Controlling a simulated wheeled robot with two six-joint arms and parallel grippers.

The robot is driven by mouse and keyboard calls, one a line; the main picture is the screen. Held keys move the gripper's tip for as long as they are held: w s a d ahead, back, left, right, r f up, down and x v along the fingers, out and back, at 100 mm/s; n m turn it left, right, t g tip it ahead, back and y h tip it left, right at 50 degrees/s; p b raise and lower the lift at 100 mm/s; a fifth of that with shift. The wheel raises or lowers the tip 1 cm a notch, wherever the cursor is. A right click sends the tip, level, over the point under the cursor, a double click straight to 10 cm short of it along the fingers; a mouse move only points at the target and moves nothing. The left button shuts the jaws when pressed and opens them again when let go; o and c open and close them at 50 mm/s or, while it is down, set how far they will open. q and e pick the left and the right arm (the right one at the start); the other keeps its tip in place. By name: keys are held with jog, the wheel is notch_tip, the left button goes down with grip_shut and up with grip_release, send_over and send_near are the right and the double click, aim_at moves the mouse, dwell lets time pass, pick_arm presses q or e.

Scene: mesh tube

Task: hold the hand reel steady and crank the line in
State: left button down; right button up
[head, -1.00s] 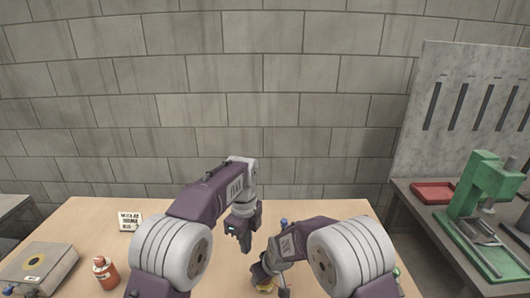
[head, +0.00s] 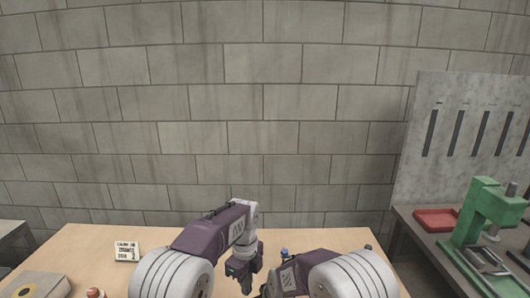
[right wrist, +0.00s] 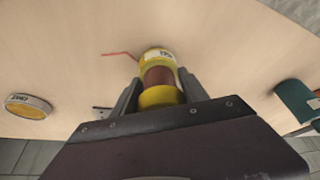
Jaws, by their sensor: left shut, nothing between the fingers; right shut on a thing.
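The hand reel (right wrist: 158,78) shows in the right wrist view as a yellow spool with reddish-brown line wound round its middle and a pale label at its far end. A thin red line end (right wrist: 120,54) sticks out to its left. My right gripper (right wrist: 158,92) is shut on the reel, one finger on each side. In the head view the reel is out of sight below the frame. My left gripper (head: 244,280) is shut and empty, above the table just left of my right forearm. The reel's crank cannot be made out.
A small printed sign (head: 127,250) stands on the wooden table (head: 85,265) at left, with a grey box (head: 38,286) and a bottle (head: 95,293) nearer. A green press (head: 485,225) and red tray (head: 436,220) are at right.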

pick_arm(q)
jog(key=shift+d, duration=0.5)
dwell(0.3)
jog(key=shift+w, duration=0.1)
dwell(0.3)
jog(key=shift+w+d, duration=0.35)
jog(key=shift+w, duration=0.25)
jog(key=shift+w+d, duration=0.3)
jog(key=shift+w, duration=0.3)
jog(key=shift+w+d, duration=0.1)
jog(key=shift+d, duration=0.1)
jog(key=shift+w, duration=0.1)
jog(key=shift+w+a+r, duration=0.15)
jog(key=shift+r, duration=1.35)
jog(key=shift+w+a+r, duration=0.1)
jog(key=shift+r, duration=1.35)
